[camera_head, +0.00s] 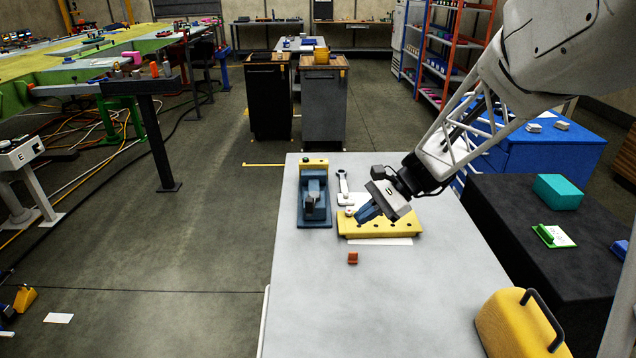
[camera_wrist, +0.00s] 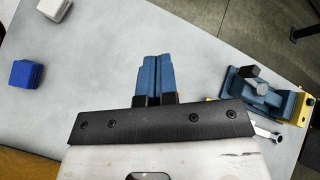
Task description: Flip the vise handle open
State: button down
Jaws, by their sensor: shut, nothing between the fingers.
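The blue vise (camera_head: 314,208) stands at the far left of the light grey table in the head view. It also shows at the right in the wrist view (camera_wrist: 283,102). A dark grey part (camera_wrist: 252,84), which looks like its handle, sits on top of it; I cannot tell its exact position. My gripper (camera_head: 361,217) has blue fingers and is over the yellow plate with holes, right of the vise and apart from it. In the wrist view its fingers (camera_wrist: 155,62) are together, with nothing between them.
The yellow plate (camera_head: 385,229) and a grey wrench-like tool (camera_head: 343,187) lie near the vise. A yellow toolbox (camera_head: 510,325) stands at the near right. A blue block (camera_wrist: 25,74) shows in the wrist view. The near left tabletop is clear.

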aim_at(313, 205)
jog(key=w+d+f+m+t+y, duration=0.1)
jog(key=w+f+m+y, duration=0.1)
jog(key=w+f, duration=0.3)
jog(key=w+d+f+m+t+y, duration=0.2)
jog(key=w+f+m+y, duration=0.1)
jog(key=w, duration=0.6)
jog(key=w+d+f+m+t+y, duration=0.2)
jog(key=w+f+m, duration=0.2)
jog(key=w+f, duration=0.3)
jog(key=shift+m+y, duration=0.3)
jog(key=shift+a, duration=0.2)
jog(key=w+a, duration=0.2)
jog(key=a, duration=1.1)
jog(key=shift+w+a, duration=0.2)
jog(key=shift+a, duration=0.05)
jog(key=shift+a, duration=0.1)
